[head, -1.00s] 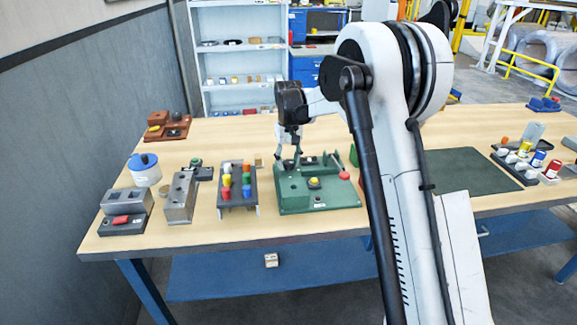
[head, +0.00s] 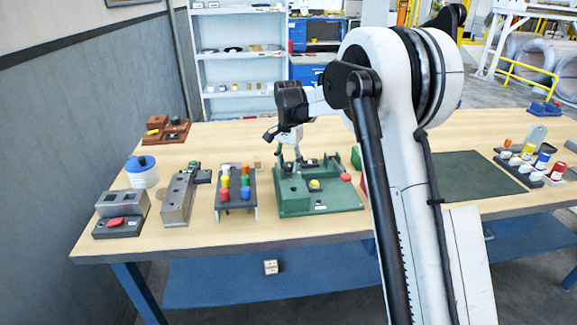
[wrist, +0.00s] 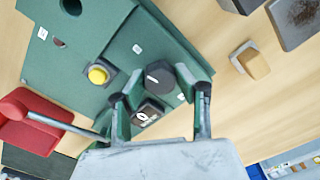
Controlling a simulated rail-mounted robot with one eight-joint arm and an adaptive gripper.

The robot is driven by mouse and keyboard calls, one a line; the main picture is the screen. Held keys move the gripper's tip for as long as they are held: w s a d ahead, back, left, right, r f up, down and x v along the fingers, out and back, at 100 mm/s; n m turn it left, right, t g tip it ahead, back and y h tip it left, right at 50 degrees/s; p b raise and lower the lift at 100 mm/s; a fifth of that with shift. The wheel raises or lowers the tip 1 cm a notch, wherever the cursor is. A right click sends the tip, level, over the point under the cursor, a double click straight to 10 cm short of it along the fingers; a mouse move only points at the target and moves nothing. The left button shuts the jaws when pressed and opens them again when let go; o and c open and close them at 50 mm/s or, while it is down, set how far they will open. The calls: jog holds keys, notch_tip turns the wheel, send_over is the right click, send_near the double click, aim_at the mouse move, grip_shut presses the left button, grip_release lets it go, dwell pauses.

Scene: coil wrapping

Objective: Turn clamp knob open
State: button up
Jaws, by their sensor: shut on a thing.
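The green fixture (head: 322,205) sits on the table in front of my arm, and it fills the upper left of the wrist view (wrist: 60,75). On it is a black clamp knob (wrist: 158,76) with a white mark. My gripper (wrist: 156,88) has one finger on each side of this knob and is shut on it; it also shows above the fixture in the head view (head: 289,162). A small dark block with a white "0" symbol (wrist: 147,113) shows between the fingers, nearer the palm. A yellow button (wrist: 98,74) stands left of the knob.
A red part with a grey lever (wrist: 32,122) is left of the fingers. A tan block (wrist: 251,62) lies on the table at the right. A rack of coloured caps (head: 235,190) stands left of the fixture, and a dark green mat (head: 470,175) lies to the right.

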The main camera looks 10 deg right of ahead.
aim_at(289, 164)
jog(key=shift+m, duration=0.9)
jog(key=o, duration=1.1)
jog(key=shift+o, duration=0.2)
jog(key=shift+r, duration=0.1)
notch_tip(289, 164, up, 12)
